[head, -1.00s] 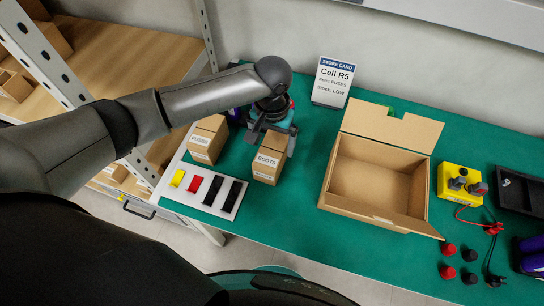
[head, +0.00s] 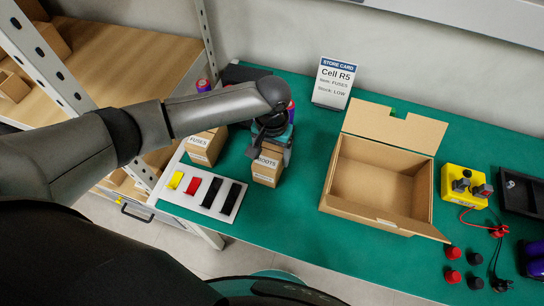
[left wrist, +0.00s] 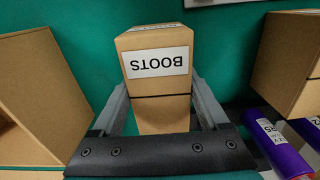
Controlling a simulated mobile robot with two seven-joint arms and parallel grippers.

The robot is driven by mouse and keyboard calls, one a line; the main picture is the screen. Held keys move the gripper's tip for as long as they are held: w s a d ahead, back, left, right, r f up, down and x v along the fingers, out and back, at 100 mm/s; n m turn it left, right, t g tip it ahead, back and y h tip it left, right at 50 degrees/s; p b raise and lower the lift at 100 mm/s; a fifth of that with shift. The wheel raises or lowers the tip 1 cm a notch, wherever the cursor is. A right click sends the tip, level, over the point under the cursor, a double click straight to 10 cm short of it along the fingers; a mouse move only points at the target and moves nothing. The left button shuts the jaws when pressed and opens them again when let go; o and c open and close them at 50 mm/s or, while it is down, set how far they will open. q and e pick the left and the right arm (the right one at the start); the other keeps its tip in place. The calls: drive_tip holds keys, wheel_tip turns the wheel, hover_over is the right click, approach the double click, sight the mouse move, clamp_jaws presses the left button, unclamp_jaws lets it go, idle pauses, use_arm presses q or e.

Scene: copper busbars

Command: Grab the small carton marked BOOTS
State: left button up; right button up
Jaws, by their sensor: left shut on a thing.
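The small BOOTS carton (head: 267,168) stands on the green bench top, to the right of the FUSES carton (head: 205,148). My left gripper (head: 270,148) comes down over it from behind and partly hides its top. In the left wrist view, the BOOTS carton (left wrist: 158,62) sits between the two fingers of my left gripper (left wrist: 160,108), one along each side, and its label appears upside down. The left gripper is shut on it. The carton looks upright, and I cannot tell any gap under it. My right gripper is not in view.
An open cardboard box (head: 375,182) stands to the right, with clear green bench between. A white board (head: 200,190) with coloured bars lies in front left. A store card (head: 332,83) stands behind. A yellow control box (head: 465,185) is at the right.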

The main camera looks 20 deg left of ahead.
use_arm(q)
drive_tip(key=c, duration=0.7)
drive_tip(key=shift+c, duration=0.2)
